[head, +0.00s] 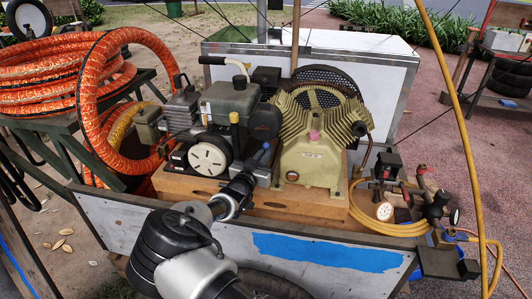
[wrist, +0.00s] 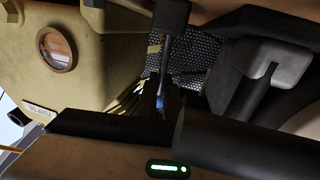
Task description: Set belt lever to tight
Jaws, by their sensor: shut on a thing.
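The belt lever (head: 265,147) is a thin grey rod with a blue end. It stands between the dark engine and the tan compressor pump (head: 313,160) in the head view. In the wrist view the lever's grey rod (wrist: 166,72) runs from a dark block down to its blue end. My gripper (head: 251,177) reaches in from the front at the lever's lower part and is shut on it. The exact contact is hidden by my own arm in the head view and dark in the wrist view. A perforated belt guard (wrist: 195,52) shows behind the lever.
The dark engine (head: 230,107) with its white round starter stands close on the left. A gauge and valve cluster (head: 400,196) with a coiled yellow hose is at the right. The cart's front panel (head: 330,253) lies below my arm. Orange hose (head: 105,65) is coiled at the left.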

